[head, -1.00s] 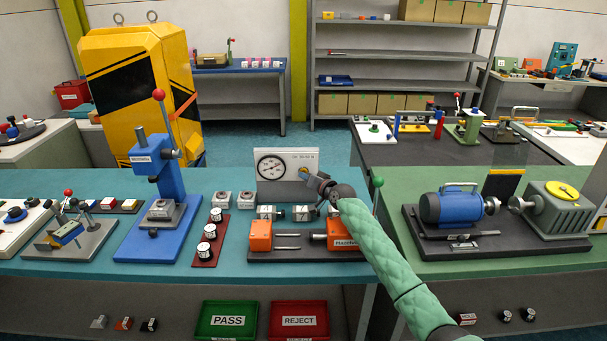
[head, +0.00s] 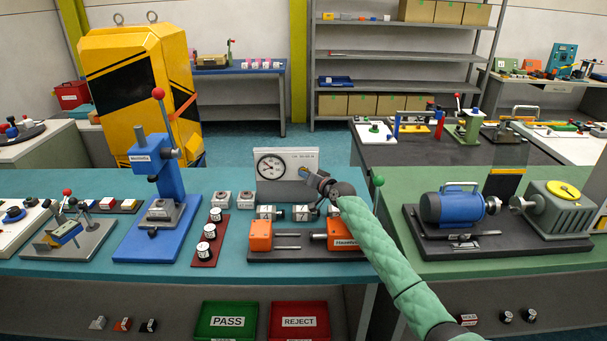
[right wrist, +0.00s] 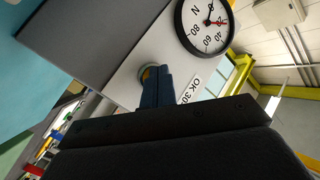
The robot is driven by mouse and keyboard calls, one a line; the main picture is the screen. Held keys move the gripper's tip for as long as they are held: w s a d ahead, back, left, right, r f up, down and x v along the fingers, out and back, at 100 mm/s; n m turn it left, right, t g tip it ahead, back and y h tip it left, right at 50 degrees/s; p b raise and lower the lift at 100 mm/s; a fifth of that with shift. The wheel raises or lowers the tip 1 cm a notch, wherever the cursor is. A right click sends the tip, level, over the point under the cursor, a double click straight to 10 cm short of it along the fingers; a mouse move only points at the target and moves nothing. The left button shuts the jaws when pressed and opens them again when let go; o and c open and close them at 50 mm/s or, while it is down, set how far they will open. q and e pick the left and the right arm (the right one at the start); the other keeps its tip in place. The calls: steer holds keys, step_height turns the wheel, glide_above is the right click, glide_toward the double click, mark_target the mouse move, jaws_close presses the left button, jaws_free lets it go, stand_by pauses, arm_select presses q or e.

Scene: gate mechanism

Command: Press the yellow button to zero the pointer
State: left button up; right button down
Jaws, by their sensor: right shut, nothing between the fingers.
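The pale grey gauge box (head: 300,159) stands upright at the back of the teal bench. Its round white dial (head: 270,167) faces me; in the right wrist view the dial (right wrist: 207,24) shows a thin hand and a red mark. My right gripper (head: 307,173) is shut and empty, its tips at the box face right of the dial. In the right wrist view the closed fingertips (right wrist: 154,72) overlap the button (right wrist: 148,70), leaving only part of its rim visible. They look in contact, but button depth cannot be told. My left gripper is out of view.
An orange clamp fixture (head: 260,236) and several small labelled blocks sit before the gauge box. A blue press (head: 168,190) stands to the left. A motor rig (head: 452,207) is on the green bench at right.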

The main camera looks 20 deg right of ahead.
steer(key=shift+s, duration=0.15)
steer(key=shift+s+a+p, duration=0.2)
steer(key=shift+s+p, duration=0.35)
steer(key=shift+s, duration=0.15)
steer(key=s+p, duration=0.1)
steer(key=s, duration=0.1)
steer(key=s+a+p, duration=0.1)
steer(key=s+p, duration=0.1)
steer(key=shift+s+a, duration=0.2)
steer(key=shift+s, duration=0.2)
stand_by(0.8)
